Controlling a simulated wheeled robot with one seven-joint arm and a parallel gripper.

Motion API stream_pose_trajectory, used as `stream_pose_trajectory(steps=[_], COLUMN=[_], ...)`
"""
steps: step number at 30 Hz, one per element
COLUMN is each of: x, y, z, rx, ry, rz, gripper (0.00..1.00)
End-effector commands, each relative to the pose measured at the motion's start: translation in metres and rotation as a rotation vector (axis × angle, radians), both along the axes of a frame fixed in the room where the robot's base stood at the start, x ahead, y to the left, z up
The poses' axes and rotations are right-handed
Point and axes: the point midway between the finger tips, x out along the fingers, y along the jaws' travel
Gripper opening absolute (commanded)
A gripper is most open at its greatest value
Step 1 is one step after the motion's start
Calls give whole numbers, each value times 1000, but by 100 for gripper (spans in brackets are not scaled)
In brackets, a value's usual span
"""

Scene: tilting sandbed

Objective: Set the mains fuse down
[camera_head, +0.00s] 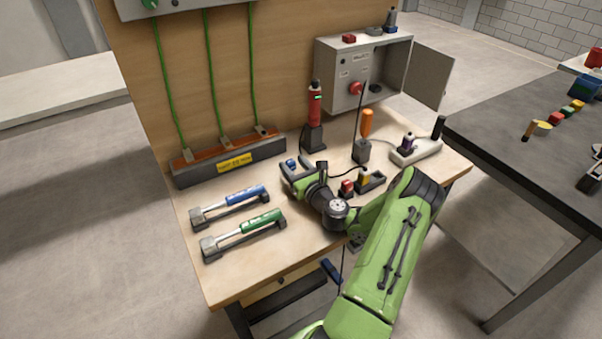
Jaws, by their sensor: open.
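My gripper (289,176) is open above the middle of the wooden bench, its fingers pointing left. Nothing shows clearly between the fingers. A small blue piece (291,163) shows right at the far finger; I cannot tell whether they touch. A small red-topped piece (347,186) and a yellow-topped piece (364,176) stand at a dark holder (376,182) to the right of my gripper. No label tells which piece is the mains fuse. My wrist and arm hide part of the bench there.
Blue-handled (245,195) and green-handled (260,222) tools lie in rests at the left front. A grey trough (190,177) with green cables stands behind. A red device (314,105), an open grey cabinet (334,70) and an orange-handled tool (367,122) stand at the back.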

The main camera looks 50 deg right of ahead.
Motion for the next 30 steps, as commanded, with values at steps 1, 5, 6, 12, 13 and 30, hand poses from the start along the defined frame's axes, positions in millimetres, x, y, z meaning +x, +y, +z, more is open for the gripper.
stream_pose_trajectory(steps=[1, 5, 6, 12, 13, 30], x=[-11, -44, -55, -97, -100, -109], y=[2, 12, 15, 29, 31, 34], z=[-3, -3, -2, -2, -2, -1], rx=[7, 10, 10, 6, 5, 1], ry=[4, 3, 2, 2, 3, 1], rz=[-4, -5, -8, -5, -4, -2], gripper=[53, 53, 53, 53, 53, 53])
